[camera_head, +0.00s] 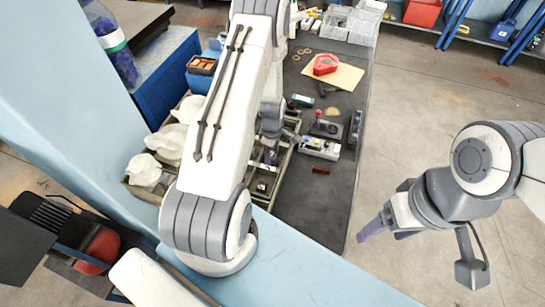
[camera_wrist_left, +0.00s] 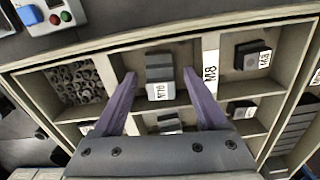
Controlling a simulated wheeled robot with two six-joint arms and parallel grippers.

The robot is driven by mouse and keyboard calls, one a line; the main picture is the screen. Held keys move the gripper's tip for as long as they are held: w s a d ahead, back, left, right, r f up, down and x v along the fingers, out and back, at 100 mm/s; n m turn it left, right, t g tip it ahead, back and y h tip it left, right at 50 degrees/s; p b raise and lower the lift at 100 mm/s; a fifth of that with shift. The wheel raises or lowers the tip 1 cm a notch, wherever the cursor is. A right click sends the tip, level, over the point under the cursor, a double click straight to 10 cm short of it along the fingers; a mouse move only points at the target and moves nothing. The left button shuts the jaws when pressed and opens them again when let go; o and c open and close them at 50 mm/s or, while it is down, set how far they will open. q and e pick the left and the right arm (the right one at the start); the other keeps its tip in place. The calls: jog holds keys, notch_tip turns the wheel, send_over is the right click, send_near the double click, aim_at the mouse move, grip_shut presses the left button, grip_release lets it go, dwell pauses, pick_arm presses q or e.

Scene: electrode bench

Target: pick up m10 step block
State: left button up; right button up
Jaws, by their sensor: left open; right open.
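In the left wrist view, a dark stepped block (camera_wrist_left: 159,68) with a white label on its front, which seems to read M10 upside down, sits in a compartment of the grey divided tray (camera_wrist_left: 100,49). My left gripper (camera_wrist_left: 157,78) is open, its two purple fingers apart on either side of this block and not visibly gripping it. In the head view my left gripper (camera_head: 271,152) is over the tray, partly hidden by my arm. My right gripper (camera_head: 364,236) hangs off the bench to the right, empty.
Other compartments hold a block labelled M8 (camera_wrist_left: 253,55), another dark block (camera_wrist_left: 241,109) and several round metal parts (camera_wrist_left: 75,82). The mat's near right part is clear.

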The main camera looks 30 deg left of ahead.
pick_arm(q)
grip_shut()
jog(key=shift+r, duration=0.1)
